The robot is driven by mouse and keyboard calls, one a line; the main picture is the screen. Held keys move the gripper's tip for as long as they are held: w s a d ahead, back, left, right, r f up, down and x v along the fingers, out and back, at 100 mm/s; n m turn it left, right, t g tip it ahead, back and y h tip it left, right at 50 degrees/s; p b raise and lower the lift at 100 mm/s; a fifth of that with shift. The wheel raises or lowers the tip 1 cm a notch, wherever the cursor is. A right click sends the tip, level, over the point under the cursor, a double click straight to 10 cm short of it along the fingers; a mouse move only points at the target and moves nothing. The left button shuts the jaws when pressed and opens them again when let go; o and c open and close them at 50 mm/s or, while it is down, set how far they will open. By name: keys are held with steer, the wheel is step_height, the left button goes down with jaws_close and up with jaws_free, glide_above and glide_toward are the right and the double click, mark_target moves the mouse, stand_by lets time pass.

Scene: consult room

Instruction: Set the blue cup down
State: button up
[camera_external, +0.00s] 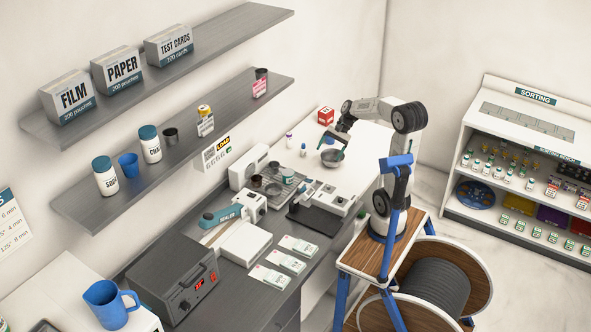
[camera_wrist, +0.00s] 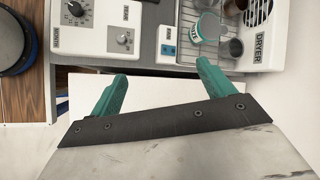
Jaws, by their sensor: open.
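A blue cup (camera_external: 128,165) stands upright on the lower wall shelf, between a white jar labelled SODA or similar (camera_external: 105,178) and a jar with a teal lid (camera_external: 150,147). I do not make out the blue cup in the wrist view.
A blue jug (camera_external: 108,303) stands at the lower left. The lower shelf (camera_external: 92,216) also holds a dark cup (camera_external: 170,136). The wrist view shows a dryer (camera_wrist: 262,38) with small cups.

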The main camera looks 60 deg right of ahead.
steer(key=s+a+n+h, duration=0.3)
steer(key=s+a+n, duration=0.1)
steer(key=s+n, duration=0.3)
steer(key=s+a+n+g+h, duration=0.1)
steer(key=s+a+n+h, duration=0.2)
steer(key=s+n, duration=0.3)
steer(key=s, duration=0.4)
steer(key=shift+a+n+h, duration=0.4)
